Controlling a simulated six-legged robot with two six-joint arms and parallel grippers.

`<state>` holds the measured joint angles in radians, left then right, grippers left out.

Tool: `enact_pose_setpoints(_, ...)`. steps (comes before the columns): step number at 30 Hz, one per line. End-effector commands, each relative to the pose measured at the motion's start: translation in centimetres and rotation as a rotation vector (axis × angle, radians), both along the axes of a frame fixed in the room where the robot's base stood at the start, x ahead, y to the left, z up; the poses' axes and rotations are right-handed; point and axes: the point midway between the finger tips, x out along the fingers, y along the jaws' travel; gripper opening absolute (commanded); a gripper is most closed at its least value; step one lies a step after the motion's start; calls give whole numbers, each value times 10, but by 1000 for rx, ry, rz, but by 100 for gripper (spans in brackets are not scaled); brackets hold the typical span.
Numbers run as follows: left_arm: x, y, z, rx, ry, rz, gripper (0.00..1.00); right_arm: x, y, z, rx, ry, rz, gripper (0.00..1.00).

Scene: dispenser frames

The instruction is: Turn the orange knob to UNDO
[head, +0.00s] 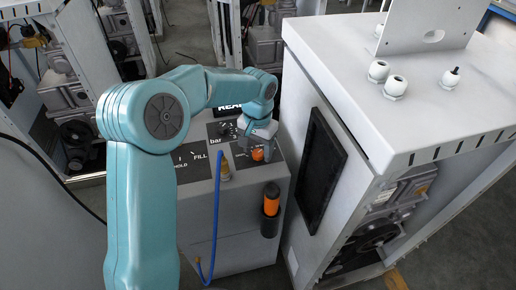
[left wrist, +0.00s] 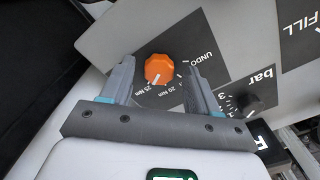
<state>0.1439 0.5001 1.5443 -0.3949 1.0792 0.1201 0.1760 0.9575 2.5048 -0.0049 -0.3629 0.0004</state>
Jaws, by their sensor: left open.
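The orange knob (left wrist: 159,69) sits on a dark panel with the labels UNDO, 20 Nm and 25 Nm. A pale mark on the knob's lower edge faces the 25 Nm label, away from UNDO. In the left wrist view my left gripper (left wrist: 160,66) is open, with one finger on each side of the knob and gaps showing; I cannot tell how far above it the tips are. In the head view the knob (head: 258,154) shows just below my left gripper (head: 261,140), partly covered by it. My right gripper is not in view.
The grey dispenser (head: 236,240) also carries a black bar knob (left wrist: 250,102) and a FILL panel. A blue hose (head: 216,210) hangs down its front, beside an orange-and-black handle (head: 271,200). A tall white cabinet (head: 360,110) stands close on the right.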

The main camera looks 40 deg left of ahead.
Motion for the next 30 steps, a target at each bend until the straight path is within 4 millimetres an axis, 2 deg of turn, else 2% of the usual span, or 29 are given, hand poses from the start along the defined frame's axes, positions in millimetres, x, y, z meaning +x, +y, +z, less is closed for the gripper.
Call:
enact_pose_setpoints(9, 2, 0, -3, 0, 0, 0, 60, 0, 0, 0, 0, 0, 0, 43)
enact_pose_setpoints(14, 2, 0, -3, 0, 0, 0, 8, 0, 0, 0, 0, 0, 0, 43)
enact_pose_setpoints(15, 2, 0, -3, 0, 0, 0, 4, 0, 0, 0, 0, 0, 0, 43)
enact_pose_setpoints(23, 2, 0, -3, 0, -1, 21, 4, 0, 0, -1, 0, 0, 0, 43)
enact_pose_setpoints(30, 2, 0, -3, 0, -1, 133, 4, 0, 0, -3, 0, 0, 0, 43)
